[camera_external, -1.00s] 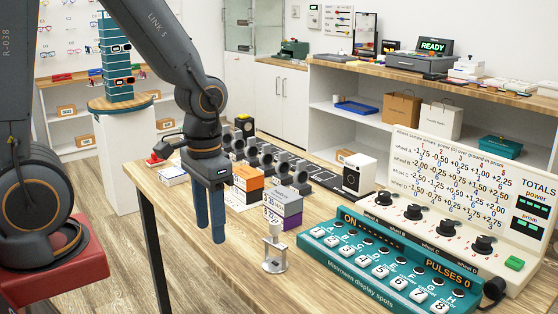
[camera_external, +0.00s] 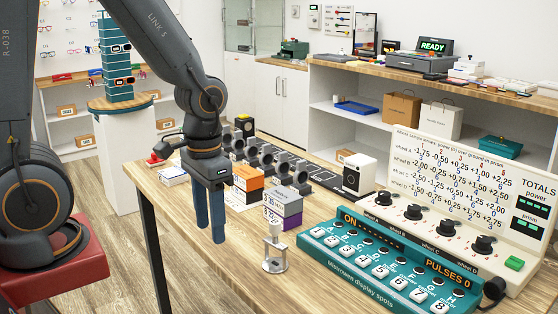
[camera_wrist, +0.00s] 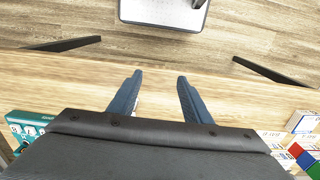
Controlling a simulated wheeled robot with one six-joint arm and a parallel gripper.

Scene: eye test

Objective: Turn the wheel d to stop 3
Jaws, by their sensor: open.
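The cream wheel panel (camera_external: 465,185) stands at the right of the table. Its row of black knobs includes wheel d (camera_external: 483,245), the rightmost one, above a "wheel D" label. The setting of wheel d is too small to read. My gripper (camera_external: 210,238) hangs over the table's near edge, left of the panel and well apart from it. In the wrist view my gripper (camera_wrist: 158,78) shows two blue fingers spread apart with nothing between them.
A teal keyed box (camera_external: 385,262) reading "ON" and "PULSES 0" lies in front of the panel. A metal stand (camera_external: 275,252), orange and purple boxes (camera_external: 284,208) and a row of grey holders (camera_external: 268,160) are near my gripper. Bare wood (camera_external: 235,272) lies at the front.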

